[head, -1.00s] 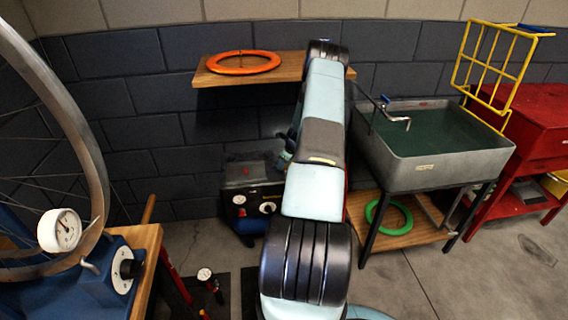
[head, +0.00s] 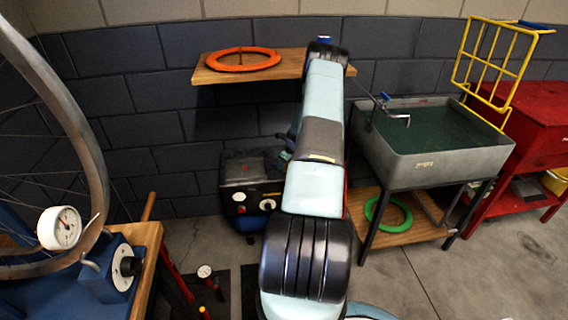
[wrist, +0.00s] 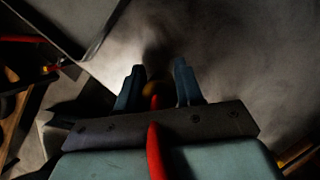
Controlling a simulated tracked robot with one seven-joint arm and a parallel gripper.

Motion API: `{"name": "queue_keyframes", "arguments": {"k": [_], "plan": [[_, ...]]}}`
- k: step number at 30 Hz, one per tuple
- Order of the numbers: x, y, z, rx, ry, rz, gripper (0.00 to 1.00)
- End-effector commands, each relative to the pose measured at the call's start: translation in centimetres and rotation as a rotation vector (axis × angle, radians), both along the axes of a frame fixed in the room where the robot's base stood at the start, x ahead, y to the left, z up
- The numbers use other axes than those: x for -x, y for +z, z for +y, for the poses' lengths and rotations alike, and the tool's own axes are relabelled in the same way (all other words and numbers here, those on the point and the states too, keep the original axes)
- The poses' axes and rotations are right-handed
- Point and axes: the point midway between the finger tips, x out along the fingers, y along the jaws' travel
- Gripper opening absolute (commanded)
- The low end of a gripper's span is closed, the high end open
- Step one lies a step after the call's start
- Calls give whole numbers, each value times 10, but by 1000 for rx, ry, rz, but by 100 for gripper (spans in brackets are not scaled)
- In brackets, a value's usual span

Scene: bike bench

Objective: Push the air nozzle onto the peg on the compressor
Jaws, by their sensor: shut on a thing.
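In the wrist view my gripper (wrist: 158,84) is shut on a small brass-yellow piece, apparently the air nozzle (wrist: 156,88). A red hose (wrist: 155,150) runs from it back over the gripper's body. The dark compressor (head: 240,168), with a gauge and a knob on its front, stands on the floor by the wall in the head view. My arm stretches out just right of the compressor, and its links mostly hide my gripper there. I cannot make out the peg; the nozzle's tip is dim in the wrist view.
A wooden shelf (head: 215,77) with an orange ring (head: 243,68) is on the wall above the compressor. A grey sink (head: 440,165) stands to the right, with a green ring (head: 388,228) below it. A wheel (head: 88,165) and gauge (head: 59,228) are at the left.

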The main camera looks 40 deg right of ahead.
Motion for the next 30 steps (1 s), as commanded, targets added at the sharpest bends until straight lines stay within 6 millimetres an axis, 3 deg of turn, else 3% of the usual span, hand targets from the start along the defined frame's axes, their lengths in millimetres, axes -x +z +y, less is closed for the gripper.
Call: {"name": "queue_keyframes", "arguments": {"k": [3,4,13,23,30], "plan": [[0,-2,0,0,0,0,0],[0,-2,0,0,0,0,37],[0,-2,0,0,0,0,66],[1,1,0,0,0,0,66],[12,29,-4,1,-1,-2,66]]}}
